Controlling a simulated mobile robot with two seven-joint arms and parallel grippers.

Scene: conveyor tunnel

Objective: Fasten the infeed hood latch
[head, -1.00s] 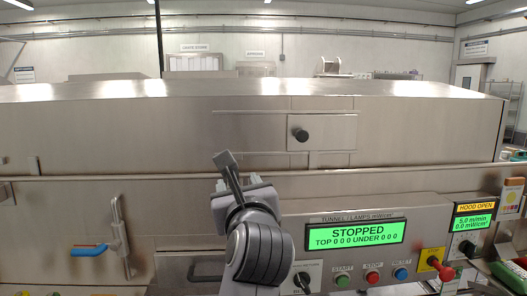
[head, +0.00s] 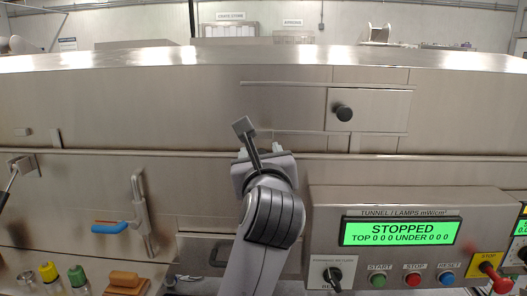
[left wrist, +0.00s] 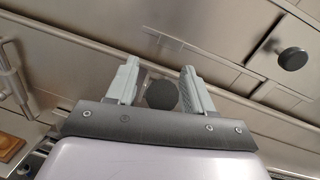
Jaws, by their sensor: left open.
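A grey upright lever latch (head: 140,215) with a blue grip (head: 110,227) is on the steel front at left in the head view, below the hood seam. The blue grip points sideways to the left. The steel hood (head: 180,100) runs across above it. My left gripper (head: 256,148) is open and empty, to the right of the latch and near the seam. In the left wrist view its two fingers (left wrist: 158,72) stand apart, facing the steel front. I cannot tell whether the latch holds the hood. My right gripper is not in view.
A black knob (head: 343,112) sits on a hood panel, up right of my gripper. The control panel (head: 322,210) reads STOPPED. A bracket with a dark rod (head: 22,167) is at far left. Jars with coloured caps (head: 48,272) and an orange-brown block (head: 128,282) are low left.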

